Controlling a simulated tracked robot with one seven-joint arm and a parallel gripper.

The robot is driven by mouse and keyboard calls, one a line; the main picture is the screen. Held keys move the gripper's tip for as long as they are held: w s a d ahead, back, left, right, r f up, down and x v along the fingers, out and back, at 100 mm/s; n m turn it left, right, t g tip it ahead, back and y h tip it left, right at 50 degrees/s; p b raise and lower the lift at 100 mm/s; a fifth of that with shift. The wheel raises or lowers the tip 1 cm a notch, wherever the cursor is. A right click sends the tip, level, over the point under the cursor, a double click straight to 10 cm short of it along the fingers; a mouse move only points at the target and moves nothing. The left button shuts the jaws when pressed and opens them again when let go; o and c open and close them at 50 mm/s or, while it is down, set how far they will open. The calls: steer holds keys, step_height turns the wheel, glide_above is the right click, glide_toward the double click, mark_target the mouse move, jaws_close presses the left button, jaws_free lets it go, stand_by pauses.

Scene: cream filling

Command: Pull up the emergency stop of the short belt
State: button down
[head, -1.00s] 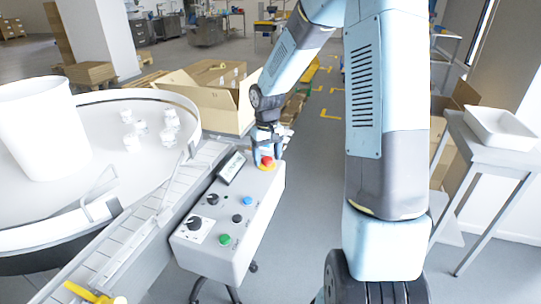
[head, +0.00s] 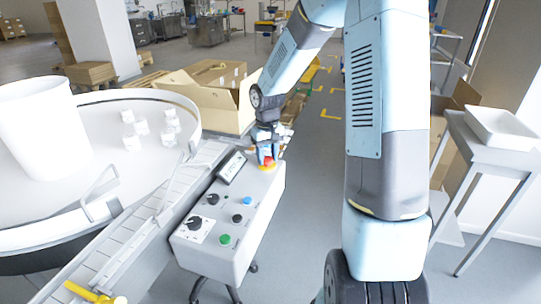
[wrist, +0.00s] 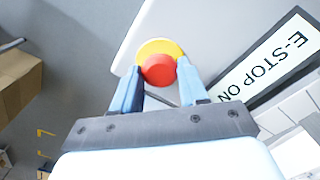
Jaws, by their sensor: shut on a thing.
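The emergency stop is a red mushroom button (wrist: 159,70) on a yellow base (wrist: 160,47), at the far end of the grey control box (head: 236,240). In the head view the red button (head: 267,161) is partly hidden by my fingers. My gripper (head: 267,150) reaches down onto it from above. In the wrist view my gripper (wrist: 160,80) has its two blue fingers on either side of the red button, shut on it. The display (wrist: 268,70) beside it reads "E-STOP ON"; it also shows in the head view (head: 231,167).
The box carries blue, black and green buttons and a black knob (head: 194,223). A conveyor belt (head: 130,240) runs along its left, beside a round table (head: 90,195) with small white jars. Open cardboard boxes (head: 215,95) stand behind. The floor right of the box is clear.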

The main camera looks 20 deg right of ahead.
mark_target(267, 158)
steer(key=shift+r, duration=1)
steer(key=c, duration=0.6)
jaws_free()
steer(key=shift+r, duration=6.85)
